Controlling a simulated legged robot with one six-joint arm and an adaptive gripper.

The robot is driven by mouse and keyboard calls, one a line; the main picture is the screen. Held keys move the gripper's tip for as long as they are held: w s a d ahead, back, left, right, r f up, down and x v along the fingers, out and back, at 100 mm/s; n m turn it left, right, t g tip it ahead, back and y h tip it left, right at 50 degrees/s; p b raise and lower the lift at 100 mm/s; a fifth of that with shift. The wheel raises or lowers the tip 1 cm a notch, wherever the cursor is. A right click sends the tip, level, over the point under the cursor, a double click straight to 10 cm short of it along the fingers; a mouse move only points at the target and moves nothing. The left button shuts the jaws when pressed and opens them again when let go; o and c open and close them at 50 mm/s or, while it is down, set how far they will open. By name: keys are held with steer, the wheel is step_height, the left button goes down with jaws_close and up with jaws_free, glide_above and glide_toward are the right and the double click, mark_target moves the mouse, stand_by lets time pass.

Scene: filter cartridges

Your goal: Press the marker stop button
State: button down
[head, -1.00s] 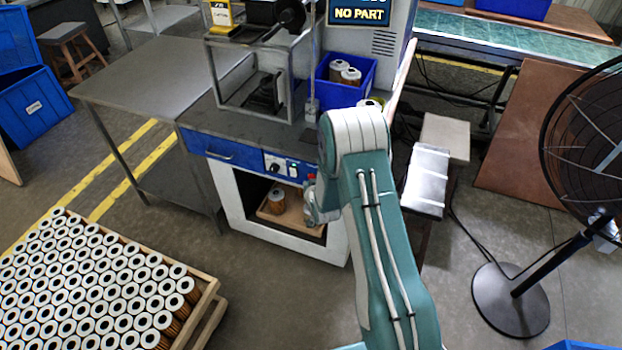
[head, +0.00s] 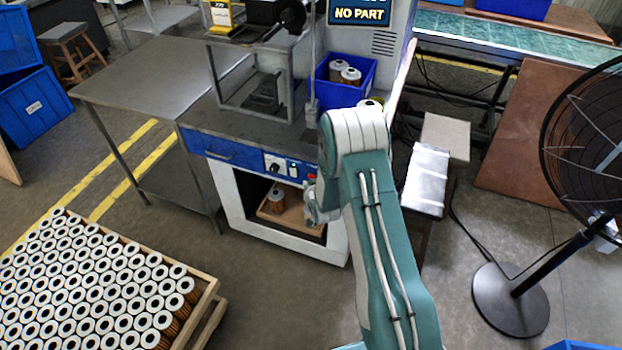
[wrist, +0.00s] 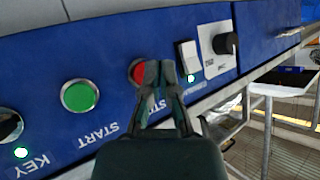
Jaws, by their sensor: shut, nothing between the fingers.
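The red stop button (wrist: 137,72) sits on the blue control panel (wrist: 50,60) in the wrist view, beside the partly covered lettering "ST". My gripper (wrist: 160,66) is shut and empty. Its fingertips cover the right part of the red button in the picture; I cannot tell whether they touch it. The green START button (wrist: 79,96) is to the left of the red one. In the head view, the marker machine's panel (head: 272,164) faces me, and my arm hides its right end and most of my gripper.
A white rocker switch (wrist: 188,57) and a black knob (wrist: 225,43) are right of the red button. A key switch (wrist: 9,125) is at the left. In the head view, a pallet of filters (head: 205,300) stands at lower left and a fan (head: 590,150) at right.

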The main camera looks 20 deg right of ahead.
steer(key=shift+w+d, duration=0.25)
steer(key=shift+w+d, duration=0.2)
steer(key=shift+w, duration=0.1)
stand_by(0.7)
stand_by(0.3)
steer(key=shift+s+a, duration=0.5)
steer(key=shift+s, duration=0.15)
steer(key=s+a, duration=0.1)
steer(key=s, duration=0.1)
steer(key=s+a, duration=0.2)
stand_by(0.4)
stand_by(0.6)
